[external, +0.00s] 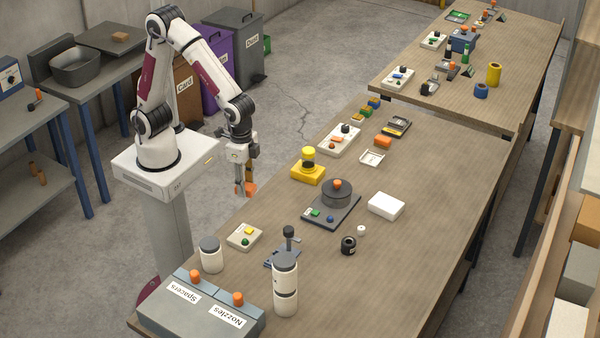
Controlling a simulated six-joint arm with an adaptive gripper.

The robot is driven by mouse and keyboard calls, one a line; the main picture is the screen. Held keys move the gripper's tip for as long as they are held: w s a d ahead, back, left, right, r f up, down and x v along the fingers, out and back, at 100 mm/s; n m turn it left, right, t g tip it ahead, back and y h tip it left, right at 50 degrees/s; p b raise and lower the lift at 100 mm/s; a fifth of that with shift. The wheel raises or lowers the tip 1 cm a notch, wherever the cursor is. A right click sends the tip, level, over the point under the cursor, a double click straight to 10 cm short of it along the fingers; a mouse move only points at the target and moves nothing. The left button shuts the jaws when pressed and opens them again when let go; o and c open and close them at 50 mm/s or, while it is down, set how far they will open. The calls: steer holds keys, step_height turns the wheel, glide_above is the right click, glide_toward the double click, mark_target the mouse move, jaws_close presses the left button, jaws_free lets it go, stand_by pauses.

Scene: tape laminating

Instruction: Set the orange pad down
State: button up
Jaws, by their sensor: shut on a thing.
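My gripper (245,181) hangs pointing down in the external view, just left of the long table's near edge. It is shut on the orange pad (247,190), which shows small at its fingertips. The pad appears in the air, with floor behind it in the picture. Its exact height, and whether it overlaps the table edge, I cannot tell. The fingers hide part of the pad.
On the wooden table (420,210), a yellow device (308,172), a grey round fixture (337,193), a white box (386,205) and a small tray (244,236) stand nearest. Labelled bins (197,302) fill the front corner. The table's right side is mostly bare.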

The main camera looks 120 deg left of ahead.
steer(key=s+f+n, duration=0.3)
steer(key=s+n, duration=0.7)
steer(key=n, duration=0.6)
steer(key=shift+s+d+f, duration=0.25)
steer(key=shift+f, duration=0.15)
steer(key=w, duration=1.6)
steer(key=shift+w, duration=0.15)
steer(key=shift+w, duration=0.1)
stand_by(0.3)
steer(key=shift+w, duration=0.75)
steer(key=shift+f, duration=1.55)
